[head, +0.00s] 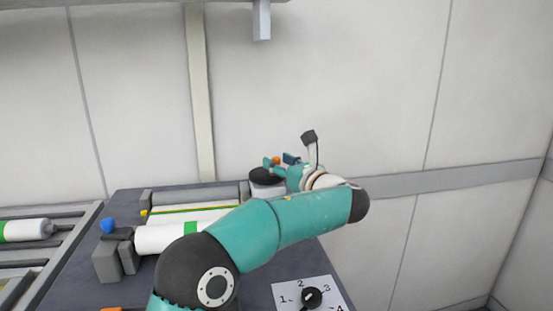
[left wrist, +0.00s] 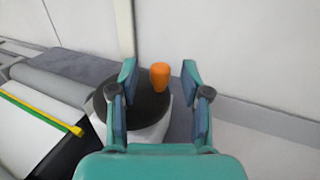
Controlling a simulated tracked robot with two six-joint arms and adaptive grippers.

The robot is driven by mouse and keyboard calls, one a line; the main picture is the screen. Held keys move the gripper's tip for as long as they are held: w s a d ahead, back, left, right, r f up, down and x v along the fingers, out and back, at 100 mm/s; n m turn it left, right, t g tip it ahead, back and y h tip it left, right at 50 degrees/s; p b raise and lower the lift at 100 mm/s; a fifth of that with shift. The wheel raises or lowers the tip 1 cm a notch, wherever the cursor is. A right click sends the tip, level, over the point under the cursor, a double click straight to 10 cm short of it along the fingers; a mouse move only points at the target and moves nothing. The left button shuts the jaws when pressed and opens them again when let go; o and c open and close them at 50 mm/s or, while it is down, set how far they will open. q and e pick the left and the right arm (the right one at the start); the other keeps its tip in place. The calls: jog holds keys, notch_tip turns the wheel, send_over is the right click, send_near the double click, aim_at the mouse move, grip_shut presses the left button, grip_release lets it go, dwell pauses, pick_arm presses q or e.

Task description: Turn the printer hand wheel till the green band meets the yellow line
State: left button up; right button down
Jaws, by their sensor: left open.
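The hand wheel is a black disc (head: 266,175) on a pale housing, with an upright orange knob (head: 276,160) on its far side. In the left wrist view the disc (left wrist: 130,112) and knob (left wrist: 160,76) show clearly. My left gripper (left wrist: 158,72) is open, its fingers on either side of the knob with a gap at each side. A yellow line (head: 194,209) runs along the printer left of the wheel. In the left wrist view a thin green strip lies alongside the yellow line (left wrist: 40,110). My right gripper is out of view.
A white roll (head: 160,239) with a green ring lies in front of the printer, near a blue knob (head: 108,226) and grey blocks (head: 106,263). A numbered dial plate (head: 285,289) is at the front right. The wall stands close behind the wheel.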

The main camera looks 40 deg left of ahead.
pick_arm(q)
jog(key=shift+x, duration=0.95)
grip_shut()
jog(key=shift+s+d+f+m+t+h+b, duration=0.15)
jog(key=shift+m+t+h+b, duration=0.2)
jog(key=shift+m+t+b, duration=0.35)
jog(key=shift+s+d+m+t+h+b, duration=0.1)
jog(key=shift+m+t+h+b, duration=0.25)
jog(key=shift+t, duration=0.55)
jog(key=shift+w+d+m+t+h, duration=0.1)
jog(key=shift+d+m+t+h, duration=0.1)
jog(key=shift+m+t+h, duration=0.55)
grip_release()
jog(key=shift+y, duration=0.25)
